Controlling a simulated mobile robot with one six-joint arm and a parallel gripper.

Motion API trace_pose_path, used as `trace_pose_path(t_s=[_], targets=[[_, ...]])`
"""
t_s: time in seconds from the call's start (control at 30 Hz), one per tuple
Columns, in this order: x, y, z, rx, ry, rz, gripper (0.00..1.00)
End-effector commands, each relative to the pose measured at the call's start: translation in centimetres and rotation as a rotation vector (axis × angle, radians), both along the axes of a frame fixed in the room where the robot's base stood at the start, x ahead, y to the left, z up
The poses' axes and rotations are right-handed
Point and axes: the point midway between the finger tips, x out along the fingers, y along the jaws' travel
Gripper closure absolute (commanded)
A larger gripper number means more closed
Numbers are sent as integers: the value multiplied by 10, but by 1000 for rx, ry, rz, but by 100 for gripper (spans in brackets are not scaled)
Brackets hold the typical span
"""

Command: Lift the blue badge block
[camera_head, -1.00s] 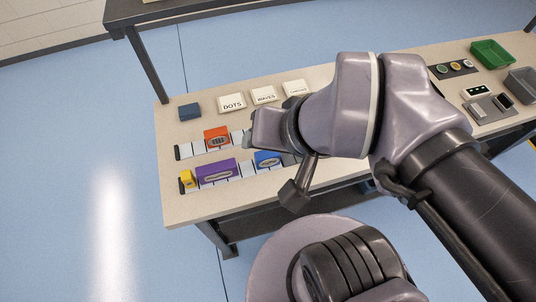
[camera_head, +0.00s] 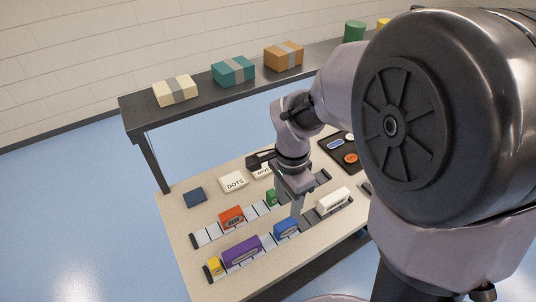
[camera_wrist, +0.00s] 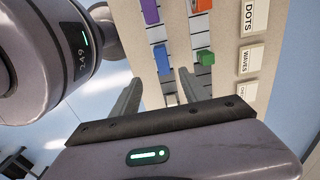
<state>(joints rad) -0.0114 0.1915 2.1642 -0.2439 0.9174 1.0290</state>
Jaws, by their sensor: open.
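The blue badge block (camera_head: 287,228) sits in the front rail, between the purple block and the white block, in the head view. It also shows in the wrist view (camera_wrist: 163,56), beyond the fingertips and roughly in line with the gap between them. My gripper (camera_head: 297,204) points down over the rails, just behind and above the blue block. In the wrist view my gripper (camera_wrist: 158,80) has its two grey fingers spread with nothing held between them. I cannot tell its exact height above the rail.
The front rail also holds a yellow block (camera_head: 213,265), a purple block (camera_head: 242,251) and a white block (camera_head: 333,200). The back rail holds an orange-red block (camera_head: 231,216) and a green block (camera_head: 271,197). A DOTS card (camera_head: 233,182) lies behind. A dark shelf (camera_head: 205,97) carries boxes.

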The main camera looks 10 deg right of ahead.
Motion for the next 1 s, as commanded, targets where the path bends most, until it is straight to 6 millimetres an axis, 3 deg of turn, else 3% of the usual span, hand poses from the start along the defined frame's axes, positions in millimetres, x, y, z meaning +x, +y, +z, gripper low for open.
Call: trace_pose_path(t_s=[0.03,0.1,0.3,0.47,0.7,0.9,1.0], targets=[[-1,0,-23,1,4,-1,47],[-1,0,-46,1,4,1,47],[-1,0,-88,1,1,1,47],[0,-1,-100,1,0,1,47],[4,-3,-145,2,2,2,47],[4,-3,-144,2,-2,2,47],[4,-3,-144,3,-1,2,65]])
